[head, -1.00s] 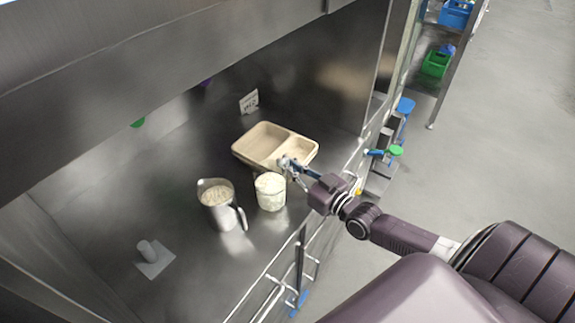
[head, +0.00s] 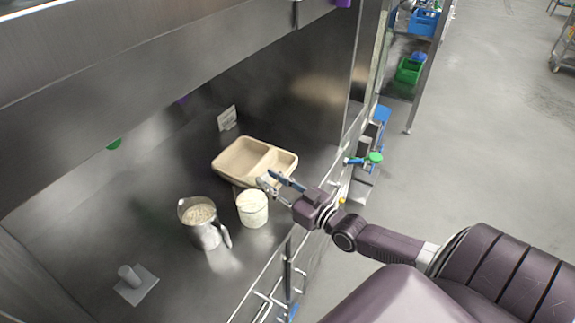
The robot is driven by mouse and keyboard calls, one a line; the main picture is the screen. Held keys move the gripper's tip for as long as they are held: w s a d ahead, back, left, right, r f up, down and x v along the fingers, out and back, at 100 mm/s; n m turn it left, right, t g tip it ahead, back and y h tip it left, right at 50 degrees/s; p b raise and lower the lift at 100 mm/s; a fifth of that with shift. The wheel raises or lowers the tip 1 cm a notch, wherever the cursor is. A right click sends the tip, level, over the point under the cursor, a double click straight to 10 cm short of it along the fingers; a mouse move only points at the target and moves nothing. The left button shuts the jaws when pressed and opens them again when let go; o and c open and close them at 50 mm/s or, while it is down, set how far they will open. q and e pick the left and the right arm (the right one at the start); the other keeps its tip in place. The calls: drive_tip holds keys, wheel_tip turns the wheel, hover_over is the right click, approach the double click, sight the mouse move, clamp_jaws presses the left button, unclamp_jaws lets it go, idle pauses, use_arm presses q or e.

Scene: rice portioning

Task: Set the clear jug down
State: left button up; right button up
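The clear jug (head: 252,211), full of white stuff that looks like rice, stands upright on the steel counter (head: 165,240), just in front of the tray. My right gripper (head: 272,183) is at the jug's upper right side, between it and the tray. Its fingers look spread apart. I cannot tell whether a finger still touches the jug; its handle is not clearly visible. My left gripper is not in view.
A beige tray with compartments (head: 232,151) lies behind the jug. A metal jug (head: 207,236) holding grain stands to the left. A small white stand (head: 136,284) is at the front left, and a white card (head: 227,118) stands behind the tray.

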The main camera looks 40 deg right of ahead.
drive_tip(key=b+v, duration=0.1)
drive_tip(key=v, duration=1)
drive_tip(key=shift+s, duration=0.15)
idle(0.3)
